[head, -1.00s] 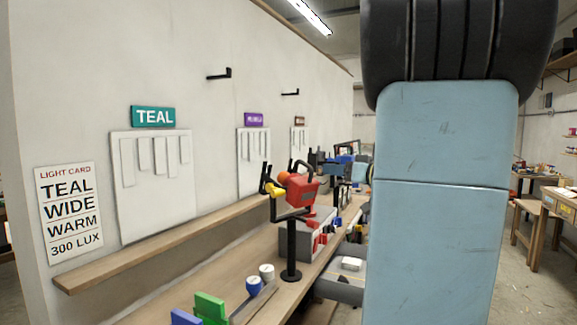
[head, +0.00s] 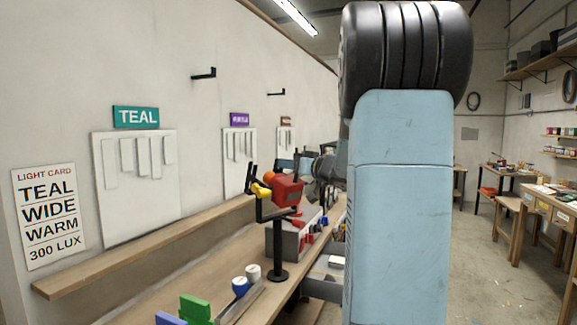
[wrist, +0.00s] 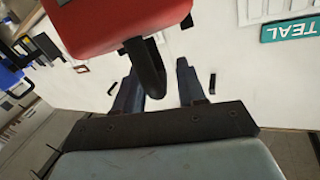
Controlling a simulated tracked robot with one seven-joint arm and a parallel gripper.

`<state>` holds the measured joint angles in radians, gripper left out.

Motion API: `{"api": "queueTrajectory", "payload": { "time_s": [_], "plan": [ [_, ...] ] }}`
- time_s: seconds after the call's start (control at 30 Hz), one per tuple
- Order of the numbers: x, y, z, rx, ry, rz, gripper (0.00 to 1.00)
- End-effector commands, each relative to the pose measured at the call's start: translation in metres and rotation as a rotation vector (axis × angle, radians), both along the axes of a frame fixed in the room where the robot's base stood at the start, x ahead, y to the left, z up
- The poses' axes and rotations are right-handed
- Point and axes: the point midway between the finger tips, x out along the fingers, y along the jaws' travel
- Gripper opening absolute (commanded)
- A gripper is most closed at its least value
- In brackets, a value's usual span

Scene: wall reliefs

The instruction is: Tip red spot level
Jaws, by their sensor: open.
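The red spot (head: 287,192) is a boxy lamp with an orange knob, a yellow knob and a black yoke, on a black stand (head: 280,245) on the bench. Its head looks tilted. In the wrist view its red housing (wrist: 115,22) fills the upper left, with a curved black handle (wrist: 148,68) hanging from it. My gripper (wrist: 163,70) is open, its two dark fingers pointing toward the lamp. The handle overlaps the left finger in the picture; I cannot tell whether they touch. In the head view my arm hides most of the gripper, just right of the lamp.
The wall carries a teal sign (head: 136,117), white relief panels (head: 135,185) and a light card (head: 50,215) reading teal, wide, warm, 300 lux. A wooden ledge (head: 150,250) runs below. Green (head: 195,308) and blue blocks and knobs stand on the front bench. Open floor lies at right.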

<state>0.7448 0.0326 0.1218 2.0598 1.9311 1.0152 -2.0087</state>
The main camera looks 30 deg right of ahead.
Motion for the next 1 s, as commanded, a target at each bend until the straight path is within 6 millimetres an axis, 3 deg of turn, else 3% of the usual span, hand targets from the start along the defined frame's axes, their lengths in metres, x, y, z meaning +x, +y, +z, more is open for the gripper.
{"api": "queueTrajectory", "payload": {
  "time_s": [0.4,0.83,1.0],
  "plan": [
    [0.007,0.0017,0.0003,-0.001,0.0,-0.001,0.4],
    [0.0067,0.0016,0.0003,-0.001,0.0,-0.001,0.0],
    [0.0067,0.0017,0.0002,-0.001,0.0,-0.001,0.0]
  ]
}}
